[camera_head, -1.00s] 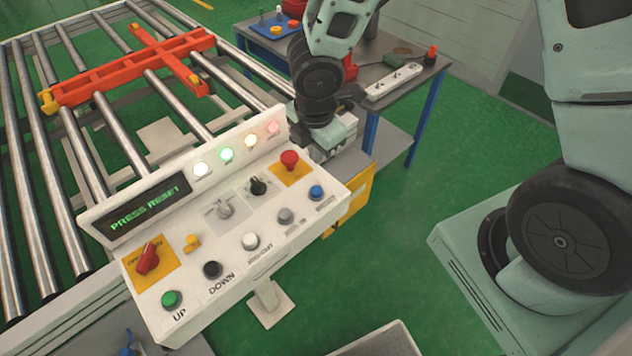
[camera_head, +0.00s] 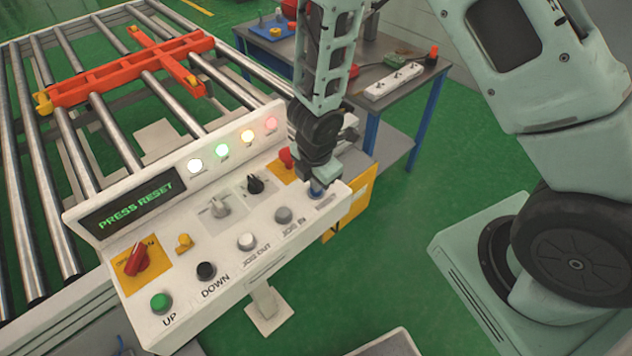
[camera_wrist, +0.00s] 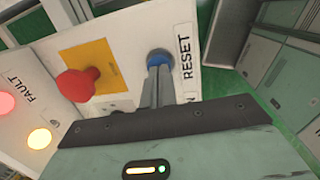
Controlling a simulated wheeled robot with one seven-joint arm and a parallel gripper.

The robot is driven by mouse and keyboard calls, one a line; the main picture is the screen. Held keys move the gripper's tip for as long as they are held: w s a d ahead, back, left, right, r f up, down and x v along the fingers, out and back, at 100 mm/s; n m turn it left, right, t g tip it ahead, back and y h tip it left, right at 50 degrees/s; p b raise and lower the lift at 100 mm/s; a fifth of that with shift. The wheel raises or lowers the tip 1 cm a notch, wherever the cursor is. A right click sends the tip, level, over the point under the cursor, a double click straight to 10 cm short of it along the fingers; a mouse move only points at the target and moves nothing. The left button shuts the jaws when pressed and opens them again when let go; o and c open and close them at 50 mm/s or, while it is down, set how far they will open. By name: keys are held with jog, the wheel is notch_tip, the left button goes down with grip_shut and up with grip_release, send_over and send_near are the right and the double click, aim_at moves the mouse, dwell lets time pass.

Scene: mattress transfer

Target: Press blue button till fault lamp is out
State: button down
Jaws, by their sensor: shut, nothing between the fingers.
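The blue button (camera_wrist: 160,57) sits beside the RESET label in the wrist view. My gripper (camera_wrist: 158,68) is shut and empty, its fingertips at the blue button; whether they touch or press it I cannot tell. In the head view my gripper (camera_head: 318,188) hides most of the button (camera_head: 317,195). The fault lamp (camera_head: 271,123) glows red at the right end of the lamp row, and it also glows in the wrist view (camera_wrist: 6,103). The display (camera_head: 128,207) on the control panel (camera_head: 300,240) reads PRESS RESET.
A red mushroom button (camera_wrist: 78,84) on a yellow plate is close beside my gripper. A roller conveyor (camera_head: 95,130) with a red frame (camera_head: 120,75) lies behind the panel. A workbench (camera_head: 405,95) stands behind right.

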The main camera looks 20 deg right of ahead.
aim_at(315, 201)
jog(key=shift+f, duration=0.1)
jog(key=f+b, duration=0.2)
jog(key=shift+b, duration=0.3)
jog(key=shift+r, duration=0.15)
jog(key=shift+r+p, duration=0.6)
jog(key=shift+p, duration=0.15)
notch_tip(315, 201, up, 13)
jog(key=s+p, duration=0.1)
jog(key=p, duration=0.4)
jog(key=shift+s+a, duration=0.35)
jog(key=shift+a, duration=0.05)
jog(key=shift+f, duration=0.1)
